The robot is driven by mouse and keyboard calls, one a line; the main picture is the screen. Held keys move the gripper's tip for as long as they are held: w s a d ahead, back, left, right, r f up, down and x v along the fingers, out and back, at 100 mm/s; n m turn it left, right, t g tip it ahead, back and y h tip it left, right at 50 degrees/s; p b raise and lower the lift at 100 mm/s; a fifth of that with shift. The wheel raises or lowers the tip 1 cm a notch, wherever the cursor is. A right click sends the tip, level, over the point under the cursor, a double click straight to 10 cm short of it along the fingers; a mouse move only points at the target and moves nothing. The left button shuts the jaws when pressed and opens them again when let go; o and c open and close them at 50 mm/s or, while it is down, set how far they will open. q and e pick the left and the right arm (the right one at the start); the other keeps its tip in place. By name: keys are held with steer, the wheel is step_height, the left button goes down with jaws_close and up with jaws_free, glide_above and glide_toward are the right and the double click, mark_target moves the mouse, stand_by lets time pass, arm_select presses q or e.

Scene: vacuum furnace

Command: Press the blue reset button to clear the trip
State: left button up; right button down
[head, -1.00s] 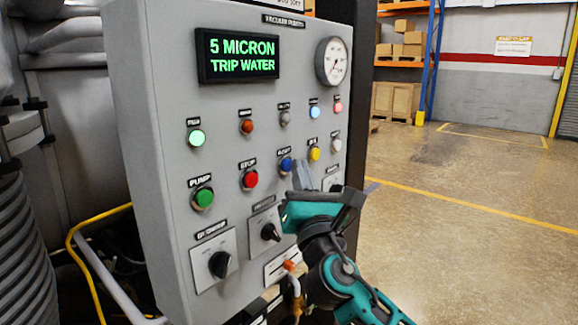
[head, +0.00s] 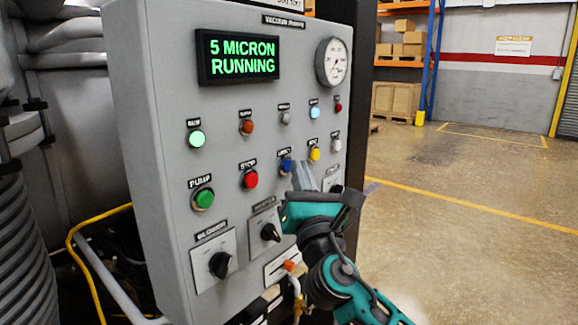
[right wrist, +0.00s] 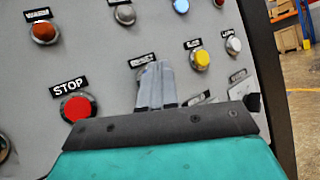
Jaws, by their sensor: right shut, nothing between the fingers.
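The blue reset button (head: 286,165) sits on the grey control panel (head: 170,130), in the lower button row between the red stop button (head: 250,179) and a yellow button (head: 314,154). My right gripper (head: 301,170) is shut and empty, its fingertips right beside the blue button in the head view. Whether they touch it I cannot tell. In the right wrist view the shut fingers (right wrist: 155,75) point at the panel and hide the blue button. The display (head: 238,56) reads "5 MICRON RUNNING". The upper right lamp (head: 338,107) is dark red. My left gripper is not in view.
A round gauge (head: 331,62) is at the top right. A yellow cable (head: 78,252) hangs at the left. Open floor (head: 470,230) lies to the right.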

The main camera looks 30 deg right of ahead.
steer(key=shift+s+d, duration=0.2)
steer(key=shift+s, duration=0.25)
steer(key=s, duration=0.1)
steer(key=s+d, duration=0.1)
steer(key=s, duration=0.1)
steer(key=s+d, duration=0.1)
steer(key=shift+s, duration=0.35)
stand_by(0.7)
steer(key=s+a+f+m+g+y, duration=0.1)
steer(key=a+f+m+g+y, duration=0.3)
steer(key=f, duration=0.7)
steer(key=f+m+g, duration=0.2)
steer(key=f+m, duration=0.5)
steer(key=f, duration=0.4)
steer(key=s+a+f+m+g+y, duration=0.2)
steer(key=s+a+f+m+g, duration=0.1)
steer(key=s+f+m, duration=0.4)
steer(key=s+a+f+m+g+y, duration=0.2)
steer(key=s+a+f+m, duration=0.3)
steer(key=f+m, duration=0.5)
step_height(320, 180, down, 3)
steer(key=shift+s+a+r+g, duration=0.1)
steer(key=shift+s+a+g, duration=0.3)
steer(key=shift+s, duration=0.8)
